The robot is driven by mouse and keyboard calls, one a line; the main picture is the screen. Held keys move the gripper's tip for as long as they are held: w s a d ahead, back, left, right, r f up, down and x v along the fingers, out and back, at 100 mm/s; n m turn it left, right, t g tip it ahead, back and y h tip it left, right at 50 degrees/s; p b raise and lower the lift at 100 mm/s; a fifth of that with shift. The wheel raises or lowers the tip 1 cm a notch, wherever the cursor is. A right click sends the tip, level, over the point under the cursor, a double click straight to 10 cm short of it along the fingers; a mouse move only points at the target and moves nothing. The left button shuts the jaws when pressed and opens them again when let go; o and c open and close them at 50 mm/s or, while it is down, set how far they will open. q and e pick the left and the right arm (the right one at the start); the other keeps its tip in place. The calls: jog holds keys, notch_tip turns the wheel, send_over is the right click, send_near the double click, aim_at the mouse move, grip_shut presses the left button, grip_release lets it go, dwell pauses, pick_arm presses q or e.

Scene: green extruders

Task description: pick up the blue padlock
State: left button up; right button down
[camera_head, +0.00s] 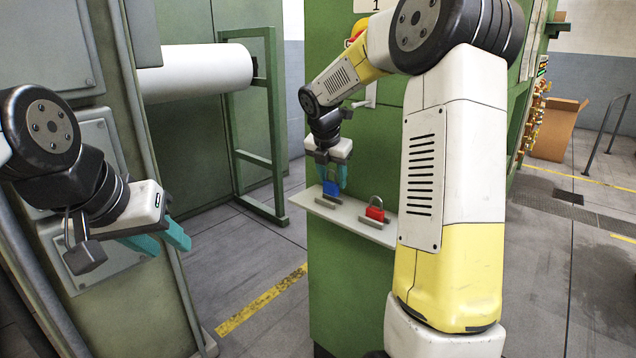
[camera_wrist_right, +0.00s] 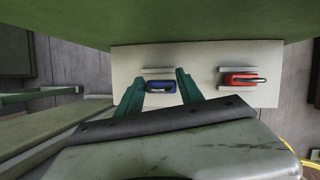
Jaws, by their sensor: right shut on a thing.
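The blue padlock (camera_head: 330,188) stands in a holder on a small pale shelf (camera_head: 350,222) fixed to the green cabinet. In the right wrist view the blue padlock (camera_wrist_right: 160,87) lies between the two teal fingers. My right gripper (camera_head: 332,176) points down over it and is shut on it; the fingers hide part of the padlock in the head view. The padlock appears still at shelf level. My left gripper (camera_head: 166,239) is open and empty, far to the left, away from the shelf.
A red padlock (camera_head: 375,212) stands in its own holder to the right on the same shelf, also in the right wrist view (camera_wrist_right: 240,79). The green cabinet (camera_head: 345,280) rises behind and below the shelf. A white roll (camera_head: 200,70) on a green frame is at left.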

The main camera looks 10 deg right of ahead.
aim_at(360, 103)
jog(key=s+d+r, duration=0.1)
jog(key=s+d, duration=0.1)
jog(key=s, duration=1.2)
jog(key=shift+r, duration=0.15)
jog(key=shift+r, duration=0.1)
jog(key=w+a+r+g+h, duration=0.1)
jog(key=w+a+r, duration=0.15)
jog(key=r, duration=0.65)
jog(key=w+a+r+g+h, duration=0.1)
jog(key=w+a+r, duration=0.15)
jog(key=r, duration=0.65)
jog(key=shift+w+d+f, duration=0.1)
jog(key=shift+w+d, duration=0.75)
jog(key=shift+d, duration=0.4)
jog(key=shift+w+d, duration=0.85)
jog(key=shift+d, duration=0.35)
jog(key=shift+w+d+f, duration=0.1)
jog(key=shift+w+d, duration=0.75)
jog(key=shift+d, duration=0.4)
jog(key=shift+w+d+f, duration=0.15)
jog(key=shift+w+d, duration=0.3)
jog(key=shift+d, duration=0.1)
jog(key=c, duration=0.7)
grip_release()
